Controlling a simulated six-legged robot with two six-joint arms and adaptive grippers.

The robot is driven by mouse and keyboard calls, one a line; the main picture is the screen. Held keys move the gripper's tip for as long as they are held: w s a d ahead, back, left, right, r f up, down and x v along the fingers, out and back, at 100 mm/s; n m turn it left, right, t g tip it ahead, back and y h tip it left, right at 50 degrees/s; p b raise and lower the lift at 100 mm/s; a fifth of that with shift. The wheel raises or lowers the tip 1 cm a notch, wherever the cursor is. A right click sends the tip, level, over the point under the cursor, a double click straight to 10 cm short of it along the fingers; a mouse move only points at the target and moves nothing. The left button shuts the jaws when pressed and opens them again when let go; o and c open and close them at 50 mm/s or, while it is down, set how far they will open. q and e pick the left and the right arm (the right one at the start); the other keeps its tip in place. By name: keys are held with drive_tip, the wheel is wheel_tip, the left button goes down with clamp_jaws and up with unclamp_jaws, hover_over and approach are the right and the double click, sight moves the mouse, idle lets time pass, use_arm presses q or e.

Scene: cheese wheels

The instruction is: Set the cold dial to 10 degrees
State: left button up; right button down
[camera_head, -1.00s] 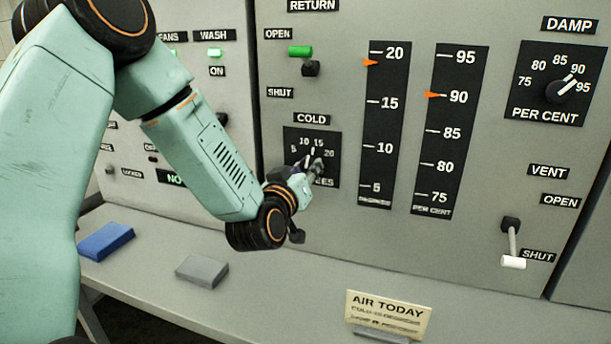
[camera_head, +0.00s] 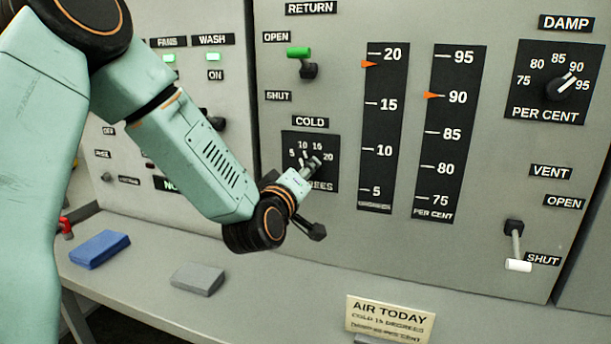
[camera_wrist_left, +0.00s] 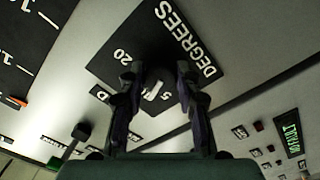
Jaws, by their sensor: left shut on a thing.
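The cold dial's black plate (camera_head: 290,140) is on the grey panel, marked 5, 10, 15 and 20. Its white pointer line (camera_head: 304,157) shows between my fingers and the numbers and points up, roughly toward the 10; the exact reading is unclear. My left gripper (camera_head: 313,165) is at the dial, its fingers covering much of the knob. In the left wrist view the two fingers stand on either side of the dark knob (camera_wrist_left: 158,78), shut on it. The 20 and 5 show there; the 10 and 15 are hidden. My right gripper is not in view.
A ledge (camera_head: 250,290) below the panel bears a blue block (camera_head: 99,250), a grey block (camera_head: 197,279) and an "AIR TODAY" card (camera_head: 390,318). The return lever (camera_head: 300,60), damp dial (camera_head: 562,85) and vent lever (camera_head: 516,245) are nearby.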

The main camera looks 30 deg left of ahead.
use_arm(q)
drive_tip(key=shift+a+r, duration=0.15)
drive_tip(key=shift+r, duration=0.15)
drive_tip(key=o, duration=1.1)
drive_tip(key=shift+s+f, duration=0.1)
drive_tip(key=shift+o, duration=0.2)
drive_tip(key=shift+f, duration=0.1)
drive_tip(key=v, duration=0.7)
drive_tip(key=shift+s, duration=0.2)
